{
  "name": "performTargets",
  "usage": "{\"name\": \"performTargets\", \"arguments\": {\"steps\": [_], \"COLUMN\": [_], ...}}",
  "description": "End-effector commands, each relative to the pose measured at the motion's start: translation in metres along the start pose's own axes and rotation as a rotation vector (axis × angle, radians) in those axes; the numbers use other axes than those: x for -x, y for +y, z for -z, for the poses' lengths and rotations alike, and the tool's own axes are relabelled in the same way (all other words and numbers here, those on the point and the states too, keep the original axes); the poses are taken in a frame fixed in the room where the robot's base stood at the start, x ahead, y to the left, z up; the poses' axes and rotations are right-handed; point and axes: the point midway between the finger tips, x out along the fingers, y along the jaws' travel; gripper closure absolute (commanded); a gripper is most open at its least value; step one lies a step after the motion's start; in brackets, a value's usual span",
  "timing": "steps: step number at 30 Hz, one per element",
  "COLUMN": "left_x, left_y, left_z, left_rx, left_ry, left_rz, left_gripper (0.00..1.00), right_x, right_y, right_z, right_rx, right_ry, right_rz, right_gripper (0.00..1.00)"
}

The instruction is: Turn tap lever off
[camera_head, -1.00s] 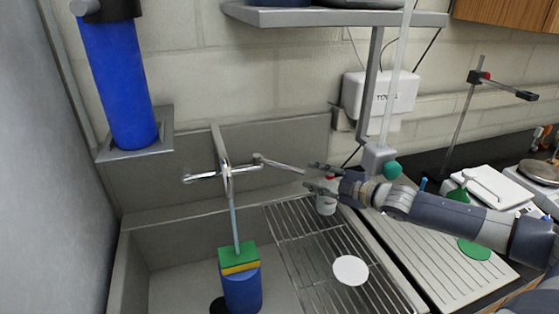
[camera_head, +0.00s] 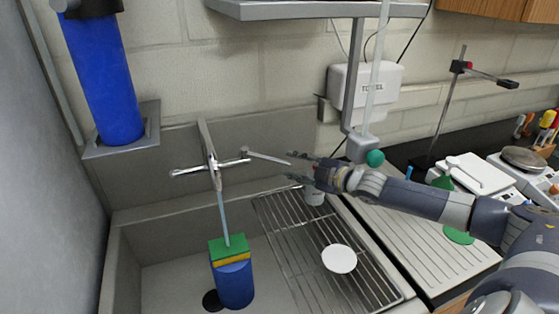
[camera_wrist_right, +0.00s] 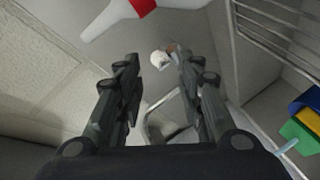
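The tap (camera_head: 213,175) stands at the back of the sink, with a thin pale stream running down onto the sponge below. Its long right lever (camera_head: 266,157) points right, sloping slightly down. My right gripper (camera_head: 290,165) is open, its fingertips level with the lever's free end, one above and one below it in the head view; contact cannot be told. In the right wrist view the fingers (camera_wrist_right: 158,62) are apart, with a small pale rounded thing and a grey bar showing beyond and between them; I cannot tell whether these are the lever. My left gripper is not in view.
A green-yellow sponge (camera_head: 229,250) sits on a blue container (camera_head: 235,285) in the sink. A white disc (camera_head: 339,258) lies on the rack. A shelf (camera_head: 310,10) hangs above.

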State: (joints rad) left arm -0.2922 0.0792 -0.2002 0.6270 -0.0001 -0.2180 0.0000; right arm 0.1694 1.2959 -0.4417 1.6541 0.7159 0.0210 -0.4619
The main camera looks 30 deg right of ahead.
Motion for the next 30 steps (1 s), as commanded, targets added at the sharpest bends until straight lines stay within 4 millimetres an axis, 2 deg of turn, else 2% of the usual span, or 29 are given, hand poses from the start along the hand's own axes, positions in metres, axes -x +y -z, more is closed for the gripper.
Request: {"name": "performTargets", "arguments": {"steps": [8, 21, 30], "left_x": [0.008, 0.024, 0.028], "left_y": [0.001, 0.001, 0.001], "left_z": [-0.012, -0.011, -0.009], "left_rx": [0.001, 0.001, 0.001], "left_ry": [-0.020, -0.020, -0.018], "left_rz": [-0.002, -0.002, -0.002], "left_gripper": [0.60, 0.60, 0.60], "right_x": [-0.017, -0.053, -0.067], "right_y": [0.003, 0.002, 0.001], "right_z": [0.003, 0.003, 0.002], "right_rx": [0.003, 0.001, 0.004], "right_ry": [0.002, 0.002, 0.002], "right_rz": [-0.001, -0.001, 0.001], "right_gripper": [0.65, 0.65, 0.65]}}
